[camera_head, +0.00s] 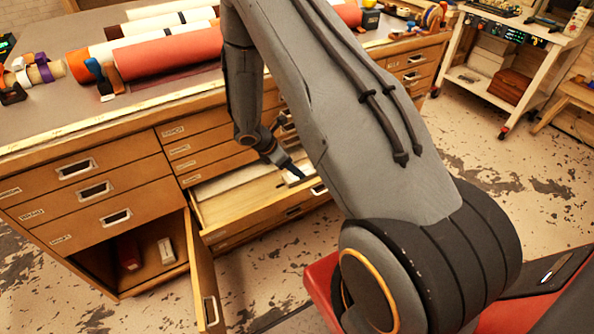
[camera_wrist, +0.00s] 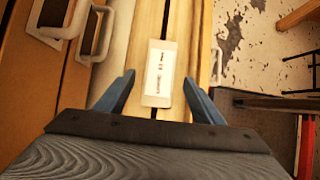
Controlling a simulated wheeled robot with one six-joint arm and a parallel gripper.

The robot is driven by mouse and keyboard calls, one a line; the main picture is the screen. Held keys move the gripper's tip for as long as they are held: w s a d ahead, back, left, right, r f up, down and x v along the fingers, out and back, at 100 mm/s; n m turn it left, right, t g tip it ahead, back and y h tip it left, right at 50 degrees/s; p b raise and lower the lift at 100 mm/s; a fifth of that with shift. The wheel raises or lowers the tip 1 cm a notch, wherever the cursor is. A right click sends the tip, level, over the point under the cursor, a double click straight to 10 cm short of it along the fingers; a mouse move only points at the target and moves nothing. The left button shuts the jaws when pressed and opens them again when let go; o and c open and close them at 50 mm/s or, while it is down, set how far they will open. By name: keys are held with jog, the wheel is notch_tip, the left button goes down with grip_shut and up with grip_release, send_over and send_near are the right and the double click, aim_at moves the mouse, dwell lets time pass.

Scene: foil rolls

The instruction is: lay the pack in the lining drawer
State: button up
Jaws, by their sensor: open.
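The pack (camera_wrist: 160,72) is a small white box with a printed label. In the wrist view it lies just beyond my gripper's fingertips, over pale wood with a dark gap. In the head view a small pale shape near the fingers (camera_head: 296,174) appears to be it. My gripper (camera_wrist: 158,92) is open, its blue fingers left and right of the pack's near end, apart from it. A pulled-out drawer (camera_head: 262,212) is under my gripper in the head view, with pale material inside. Its lining label is not readable. I cannot tell whether the pack rests on the drawer floor or its edge.
Foil rolls (camera_head: 165,53) lie on the bench top (camera_head: 35,128). A white trolley (camera_head: 515,60) stands at the right. Floor in front is clear.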

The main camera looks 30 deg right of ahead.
jog(key=v, duration=0.7)
jog(key=s+a+r+m+y, duration=0.3)
jog(key=s+a+r+m, duration=0.2)
jog(key=s+r+m, duration=0.4)
jog(key=s+a+r+m+y, duration=0.3)
jog(key=s+a+r+m, duration=0.3)
jog(key=s+r+m, duration=0.3)
jog(key=shift+s+r+y+b, duration=0.4)
jog(key=shift+s+r, duration=0.4)
jog(key=shift+s, duration=1.5)
